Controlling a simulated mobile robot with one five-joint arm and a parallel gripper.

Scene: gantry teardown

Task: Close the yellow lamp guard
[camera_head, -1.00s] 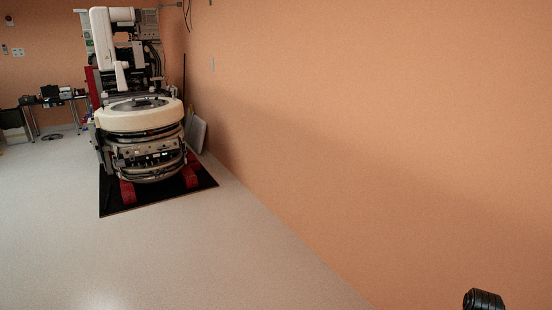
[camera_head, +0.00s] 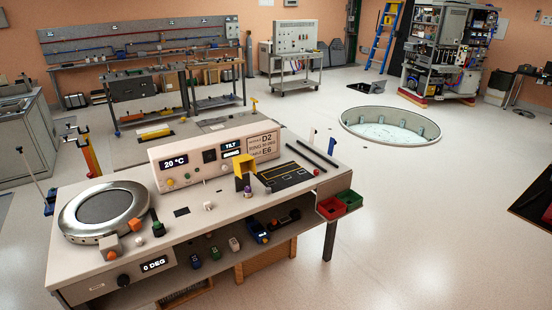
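A small yellow boxy part, which looks like the yellow lamp guard (camera_head: 246,164), stands on the workbench (camera_head: 190,222) in front of the right part of the control panel. Its front face looks dark, and a small purple and white piece (camera_head: 247,192) sits just below it. It is too small to tell how far the guard is open. My gripper is not in view.
The bench holds a round metal ring plate (camera_head: 103,208) at left, a control panel (camera_head: 215,153) reading "20 °C" and "TILT", and a black slotted plate (camera_head: 284,176). Red and green bins (camera_head: 340,205) hang at its right end. Open floor (camera_head: 430,220) lies to the right.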

